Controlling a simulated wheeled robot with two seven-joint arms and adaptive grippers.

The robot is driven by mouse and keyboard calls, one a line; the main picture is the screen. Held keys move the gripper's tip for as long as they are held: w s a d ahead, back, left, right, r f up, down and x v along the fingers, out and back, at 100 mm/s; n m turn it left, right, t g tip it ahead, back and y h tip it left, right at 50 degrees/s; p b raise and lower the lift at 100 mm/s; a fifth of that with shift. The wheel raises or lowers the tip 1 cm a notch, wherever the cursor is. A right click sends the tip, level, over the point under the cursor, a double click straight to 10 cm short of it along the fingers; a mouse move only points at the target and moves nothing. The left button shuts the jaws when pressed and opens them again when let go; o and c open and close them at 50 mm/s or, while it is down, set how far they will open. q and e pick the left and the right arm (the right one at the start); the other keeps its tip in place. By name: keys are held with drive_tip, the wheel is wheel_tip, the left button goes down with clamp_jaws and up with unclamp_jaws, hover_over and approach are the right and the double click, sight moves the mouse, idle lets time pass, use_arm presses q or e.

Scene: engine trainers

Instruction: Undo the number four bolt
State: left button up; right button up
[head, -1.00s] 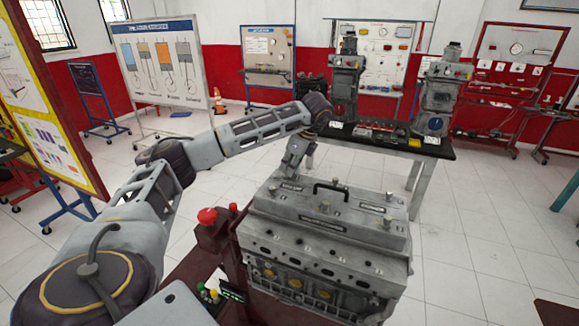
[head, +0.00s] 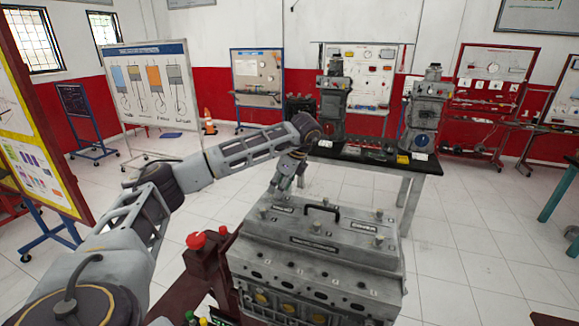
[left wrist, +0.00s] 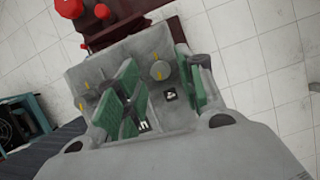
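The grey engine block (head: 315,265) stands in front of me, with several bolts on its top cover (head: 345,232) and a black handle (head: 322,209). My left gripper (head: 280,188) is at the cover's back left edge. In the left wrist view my left gripper (left wrist: 162,90) is open, with green-lined fingers apart over the cover. A round grey bolt head (left wrist: 160,70) with a yellow mark shows between the fingers, apart from them. Small labels lie near it, too small to read surely, so I cannot tell which bolt is number four. My right gripper is not in view.
A red stand (head: 197,275) with a red button (head: 195,240) is left of the engine. A black-topped table (head: 430,165) with two engine models stands behind. The floor to the right is mostly clear.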

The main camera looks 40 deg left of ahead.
use_arm(q)
drive_tip(key=shift+d+r, duration=0.1)
drive_tip(key=shift+r, duration=0.05)
drive_tip(key=s+v, duration=0.1)
drive_tip(key=v, duration=1)
drive_tip(key=shift+w, duration=0.5)
idle(0.8)
idle(0.4)
idle(0.3)
